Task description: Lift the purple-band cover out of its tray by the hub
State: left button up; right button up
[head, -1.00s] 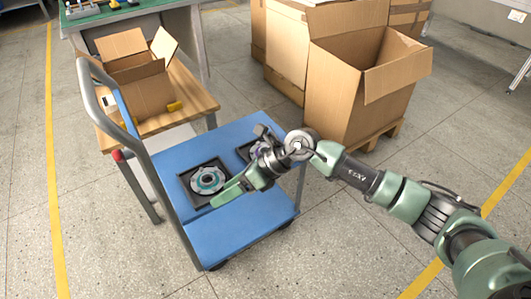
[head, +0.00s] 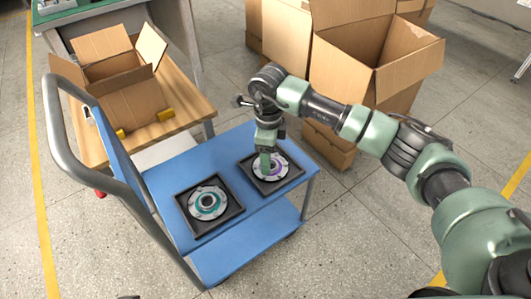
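The purple-band cover (head: 279,166) lies in the right-hand black tray (head: 291,179) on the blue cart top. It is a pale disc with a purple ring, partly hidden by my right gripper. My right gripper (head: 267,170) points straight down over the cover, its green fingers at or just above the hub. I cannot tell whether the fingers touch the hub or how far apart they are. My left gripper is not in view.
A second cover with a teal band (head: 208,203) lies in the left black tray (head: 233,211). The blue cart (head: 200,166) has a grey handle (head: 66,157) at left. An open cardboard box (head: 122,84) stands on a wooden bench behind; larger boxes (head: 345,55) stand at the back right.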

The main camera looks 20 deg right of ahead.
aim_at(281, 171)
jog(key=shift+w+a+f, duration=0.1)
jog(key=shift+w+f, duration=0.1)
jog(key=shift+f, duration=0.4)
jog(key=shift+w+f, duration=0.2)
jog(key=shift+f, duration=0.35)
jog(key=shift+s+f+b, duration=0.2)
jog(key=shift+f+b, duration=0.2)
jog(key=shift+f, duration=0.15)
jog(key=f, duration=0.2)
jog(key=f+b, duration=0.1)
jog(key=shift+d+f, duration=0.25)
jog(key=shift+f, duration=0.45)
grip_shut()
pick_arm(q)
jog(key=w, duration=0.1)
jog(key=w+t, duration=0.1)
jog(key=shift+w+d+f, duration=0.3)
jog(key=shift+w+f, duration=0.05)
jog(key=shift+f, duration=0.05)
pick_arm(e)
jog(key=shift+r, duration=0.1)
jog(key=shift+r, duration=0.1)
